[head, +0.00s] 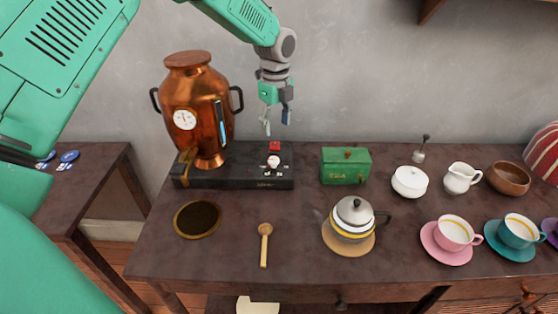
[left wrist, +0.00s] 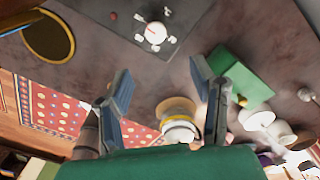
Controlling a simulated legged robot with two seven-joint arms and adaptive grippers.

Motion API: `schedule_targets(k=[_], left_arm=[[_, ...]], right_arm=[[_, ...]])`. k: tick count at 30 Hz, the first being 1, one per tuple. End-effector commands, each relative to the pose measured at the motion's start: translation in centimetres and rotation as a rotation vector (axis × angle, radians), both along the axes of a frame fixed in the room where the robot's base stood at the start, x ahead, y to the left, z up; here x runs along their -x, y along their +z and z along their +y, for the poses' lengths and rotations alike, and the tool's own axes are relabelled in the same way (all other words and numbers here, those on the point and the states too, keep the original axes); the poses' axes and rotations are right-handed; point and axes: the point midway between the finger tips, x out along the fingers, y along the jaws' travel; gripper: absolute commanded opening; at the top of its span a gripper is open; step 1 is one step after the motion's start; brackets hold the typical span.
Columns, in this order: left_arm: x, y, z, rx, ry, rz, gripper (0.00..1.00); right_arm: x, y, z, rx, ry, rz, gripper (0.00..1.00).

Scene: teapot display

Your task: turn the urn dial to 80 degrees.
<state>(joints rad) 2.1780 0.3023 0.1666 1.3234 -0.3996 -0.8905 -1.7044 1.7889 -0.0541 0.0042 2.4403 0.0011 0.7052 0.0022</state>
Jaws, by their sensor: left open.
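The copper urn (head: 190,95) stands on a black base (head: 225,178) at the back left of the table. The white dial (head: 273,161) is on the right part of that base. The dial also shows in the left wrist view (left wrist: 155,33), with a thin red mark on its face; its angle is too small to read. My left gripper (head: 276,122) is open and empty, above and behind the dial and apart from it. Its two fingers (left wrist: 162,70) are spread wide in the left wrist view, with the dial beyond them. My right gripper is not seen.
A red switch (head: 274,147) is just behind the dial. A green box (head: 346,166) stands to the right of the base. A teapot (head: 352,220), a wooden spoon (head: 264,243) and a round dark dish (head: 197,219) are in front. Cups stand at the right.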

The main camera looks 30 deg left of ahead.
Motion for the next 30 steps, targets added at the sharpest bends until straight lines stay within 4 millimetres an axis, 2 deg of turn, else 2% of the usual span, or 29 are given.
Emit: schedule_targets(k=[9, 15, 22, 30], left_arm=[[0.0, -6.9, 0.1, 0.000, 0.002, 0.006, 0.50], [0.0, -10.2, -0.2, -0.004, 0.002, 0.003, 0.50], [0.0, -12.1, 0.0, -0.002, 0.002, 0.001, 0.50], [0.0, -12.3, 0.2, 0.000, 0.003, 0.001, 0.50]], right_arm=[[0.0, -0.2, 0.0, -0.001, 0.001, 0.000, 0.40], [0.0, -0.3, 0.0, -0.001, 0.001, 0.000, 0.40], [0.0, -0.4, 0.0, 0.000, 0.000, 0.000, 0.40], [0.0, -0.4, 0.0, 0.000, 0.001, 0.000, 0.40]])
